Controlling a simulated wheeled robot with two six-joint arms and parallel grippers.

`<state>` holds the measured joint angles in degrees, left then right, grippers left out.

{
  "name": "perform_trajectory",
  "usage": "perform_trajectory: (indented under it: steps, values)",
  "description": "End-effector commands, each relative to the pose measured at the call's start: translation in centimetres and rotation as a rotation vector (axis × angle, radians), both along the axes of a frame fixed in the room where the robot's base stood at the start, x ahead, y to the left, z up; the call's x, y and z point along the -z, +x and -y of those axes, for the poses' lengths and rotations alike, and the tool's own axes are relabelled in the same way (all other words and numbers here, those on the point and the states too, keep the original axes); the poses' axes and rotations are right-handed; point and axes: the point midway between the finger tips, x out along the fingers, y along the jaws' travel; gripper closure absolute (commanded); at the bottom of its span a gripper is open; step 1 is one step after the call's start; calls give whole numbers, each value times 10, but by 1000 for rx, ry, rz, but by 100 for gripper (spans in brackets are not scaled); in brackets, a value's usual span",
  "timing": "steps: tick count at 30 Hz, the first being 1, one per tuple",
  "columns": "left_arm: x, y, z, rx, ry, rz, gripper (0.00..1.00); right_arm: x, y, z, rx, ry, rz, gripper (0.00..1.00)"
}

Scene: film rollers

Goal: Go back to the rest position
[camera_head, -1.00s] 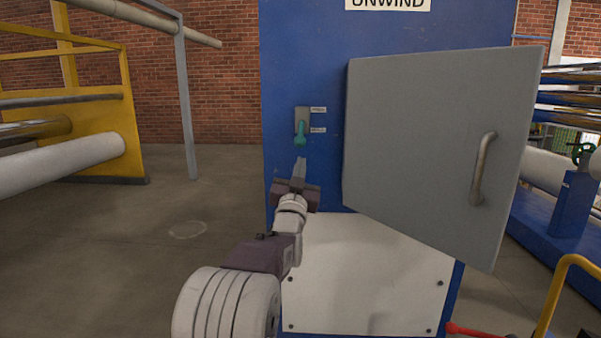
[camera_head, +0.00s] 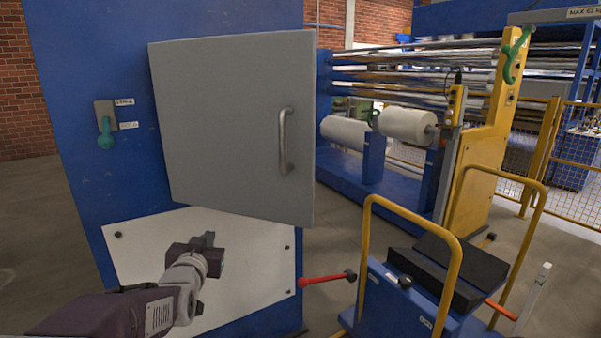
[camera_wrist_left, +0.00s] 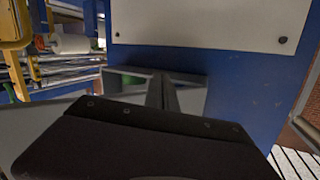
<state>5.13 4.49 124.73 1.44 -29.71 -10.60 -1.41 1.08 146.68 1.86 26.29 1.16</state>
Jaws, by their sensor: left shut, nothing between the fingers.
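My left gripper (camera_head: 207,242) is in front of the white lower panel (camera_head: 245,247) of the blue cabinet, below the grey door. Its fingers are shut and empty. In the left wrist view its closed fingers (camera_wrist_left: 162,92) point toward the blue cabinet face, with the dark gripper body filling the bottom. The grey cabinet door (camera_head: 225,130) with a metal handle stands swung open. A small green lever (camera_head: 106,135) on a grey plate is on the cabinet's left part, pointing down. My right gripper does not show.
A blue cart (camera_head: 400,300) with yellow handrails (camera_head: 455,270) and a red-handled bar (camera_head: 325,279) stands at the lower right. Behind it are white film rolls (camera_head: 407,126) on a blue frame and a yellow roller stand (camera_head: 480,150). Grey floor lies open at far left.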

Motion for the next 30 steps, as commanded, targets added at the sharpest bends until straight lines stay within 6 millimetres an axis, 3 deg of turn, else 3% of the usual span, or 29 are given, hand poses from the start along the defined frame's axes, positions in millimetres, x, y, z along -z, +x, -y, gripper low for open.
perform_trajectory:
  steps: [1,3,6,9,12,16,17,18,30]
  values:
    - [40,-16,18,31,-27,-130,100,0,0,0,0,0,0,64]
    - [94,-46,37,57,-61,-321,100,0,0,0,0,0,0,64]
    - [157,-97,52,70,-99,-570,100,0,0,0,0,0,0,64]
    - [201,-149,58,60,-128,-783,100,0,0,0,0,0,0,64]
    - [232,-198,58,32,-157,-968,100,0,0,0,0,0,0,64]
    - [258,-263,57,-19,-194,-1203,100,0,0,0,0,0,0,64]
    - [260,-277,57,-35,-205,-1263,100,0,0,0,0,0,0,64]
    - [245,-287,57,-57,-222,-1303,100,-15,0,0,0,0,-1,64]
    - [91,-283,58,-52,-220,-1289,100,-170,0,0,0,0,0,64]
